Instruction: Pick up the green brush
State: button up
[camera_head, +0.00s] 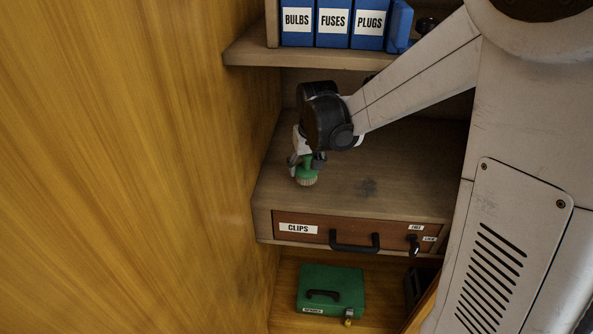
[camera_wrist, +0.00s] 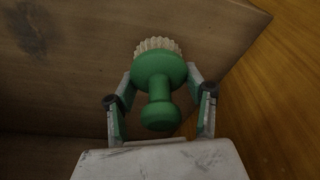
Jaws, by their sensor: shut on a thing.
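The green brush (camera_head: 306,172) has a round green head, a short knobbed handle and pale bristles. In the head view it is at my gripper (camera_head: 306,160), bristles down, over the left front part of the wooden shelf (camera_head: 400,165). In the wrist view the brush (camera_wrist: 158,88) is between the two fingers of my gripper (camera_wrist: 160,92), with its bristles pointing away from the palm. The fingers are shut on it. I cannot tell whether the bristles touch the shelf.
Blue boxes marked BULBS (camera_head: 297,22), FUSES (camera_head: 333,22) and PLUGS (camera_head: 369,24) stand on the upper shelf (camera_head: 250,50). Below is a CLIPS drawer (camera_head: 310,230) with a black handle (camera_head: 354,242). A green case (camera_head: 331,287) lies lower. A wooden wall (camera_head: 130,170) is close on the left.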

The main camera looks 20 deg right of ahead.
aim_at(300, 173)
jog(key=s+d, duration=0.2)
jog(key=d, duration=0.2)
jog(key=s+d, duration=0.2)
jog(key=d, duration=0.3)
jog(key=s+d, duration=0.2)
jog(key=d, duration=0.2)
jog(key=shift+d+b, duration=0.3)
jog(key=shift+b, duration=0.1)
jog(key=w+a, duration=0.1)
jog(key=a, duration=0.4)
jog(key=w+a+f, duration=0.1)
jog(key=w+a, duration=0.1)
jog(key=a, duration=0.3)
jog(key=w+a, duration=0.1)
jog(key=a, duration=0.5)
jog(key=shift+w+a+f, duration=0.1)
jog(key=shift+w+f, duration=0.05)
jog(key=shift+f, duration=0.25)
